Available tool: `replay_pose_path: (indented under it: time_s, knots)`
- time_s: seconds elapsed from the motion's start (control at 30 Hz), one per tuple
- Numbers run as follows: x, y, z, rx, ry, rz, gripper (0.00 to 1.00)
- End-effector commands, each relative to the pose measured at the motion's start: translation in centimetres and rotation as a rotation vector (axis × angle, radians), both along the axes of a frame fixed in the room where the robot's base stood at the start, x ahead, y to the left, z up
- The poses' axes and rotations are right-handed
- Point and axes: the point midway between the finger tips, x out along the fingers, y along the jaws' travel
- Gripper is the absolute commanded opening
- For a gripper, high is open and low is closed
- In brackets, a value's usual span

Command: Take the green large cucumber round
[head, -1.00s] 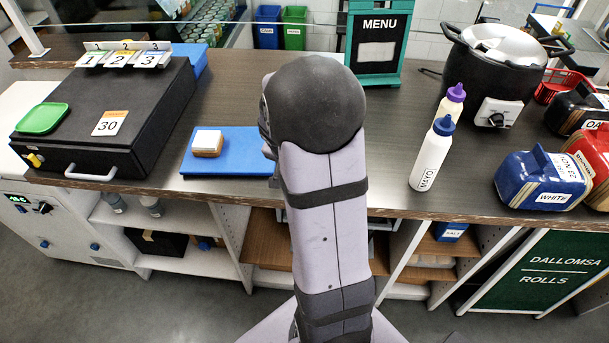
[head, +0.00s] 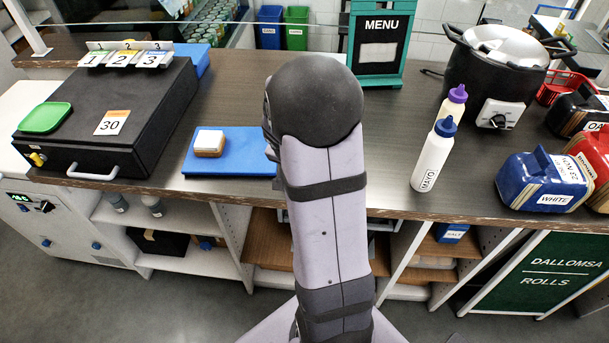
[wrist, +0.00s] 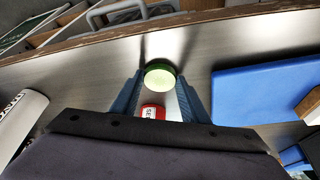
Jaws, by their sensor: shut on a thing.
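The green cucumber round (wrist: 160,75), pale in the middle with a darker green rim, shows between my fingertips in the wrist view. My gripper (wrist: 159,84) is shut on it, one blue-grey finger at each side. In the head view my own arm hides both the gripper and the round. I cannot tell how far the round is above the counter.
A red labelled item (wrist: 152,112) shows between the fingers, nearer the palm. A blue board (head: 232,165) with a sponge-like block (head: 209,145) lies left of my arm. The white mayo bottle (head: 433,158) stands to the right. The counter edge is near.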

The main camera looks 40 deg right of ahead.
Motion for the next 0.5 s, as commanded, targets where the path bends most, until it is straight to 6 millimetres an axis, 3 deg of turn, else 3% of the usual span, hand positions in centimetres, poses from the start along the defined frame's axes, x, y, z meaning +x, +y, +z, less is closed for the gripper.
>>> replay_pose_path:
  time_s: [0.5]
  knots:
    - [0.1,-0.1,7.4,-0.004,-0.007,0.000,0.20]
